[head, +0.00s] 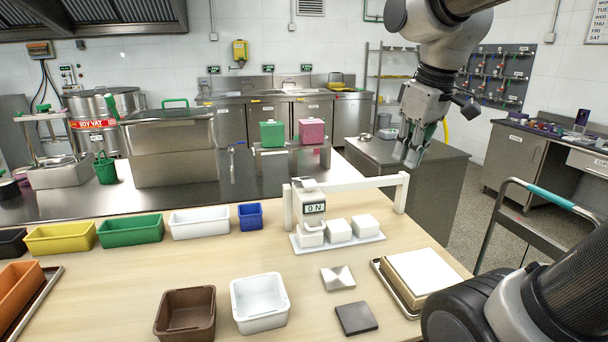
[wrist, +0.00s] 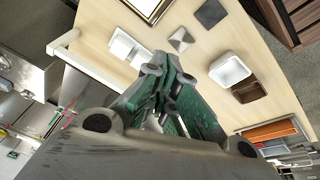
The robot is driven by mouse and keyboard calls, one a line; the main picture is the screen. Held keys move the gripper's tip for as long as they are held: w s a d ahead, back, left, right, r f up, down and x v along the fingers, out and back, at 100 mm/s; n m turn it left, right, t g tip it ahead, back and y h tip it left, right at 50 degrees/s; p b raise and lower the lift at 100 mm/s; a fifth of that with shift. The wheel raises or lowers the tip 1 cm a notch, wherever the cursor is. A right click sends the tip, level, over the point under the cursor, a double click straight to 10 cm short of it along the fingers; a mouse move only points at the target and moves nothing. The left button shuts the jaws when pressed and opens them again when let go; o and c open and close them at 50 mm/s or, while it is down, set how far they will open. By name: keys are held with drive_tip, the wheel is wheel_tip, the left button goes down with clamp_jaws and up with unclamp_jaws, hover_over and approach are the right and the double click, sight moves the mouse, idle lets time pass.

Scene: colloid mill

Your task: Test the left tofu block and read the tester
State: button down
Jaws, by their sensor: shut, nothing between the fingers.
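Several white tofu blocks sit in a row on a white tray (head: 360,245) on the wooden table. The left tofu block (head: 311,238) is below the tester (head: 313,203), which hangs at the left end of a white rail frame (head: 350,183). The tester's display seems to read "0 N". A ring-like white part of the tester is at the left block; I cannot tell whether it touches it. My gripper (head: 413,158) is shut and empty, raised above and right of the frame. In the wrist view my green-padded fingers (wrist: 163,95) point toward the table, and the tray (wrist: 128,48) is partly hidden.
A silver plate (head: 338,279) and a dark plate (head: 356,318) lie in front of the tray. A white bin (head: 259,302) and a brown bin (head: 185,313) stand to the left. A wooden-edged white slab (head: 424,274) lies on a metal tray at right.

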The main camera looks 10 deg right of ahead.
drive_tip(key=w+a+r+n+g, duration=0.1)
drive_tip(key=w+a+n, duration=0.2)
drive_tip(key=w, duration=0.4)
drive_tip(key=w+a+r+n+g, duration=0.1)
drive_tip(key=w+a+r+n, duration=0.15)
drive_tip(key=w, duration=0.35)
drive_tip(key=n+g, duration=0.1)
drive_tip(key=n, duration=0.7)
hover_over(304, 183)
wheel_tip(304, 183, down, 3)
drive_tip(key=shift+w+f, duration=0.1)
drive_tip(key=shift+f, duration=0.05)
wheel_tip(304, 183, down, 14)
wheel_tip(304, 183, down, 2)
drive_tip(key=shift+f, duration=0.1)
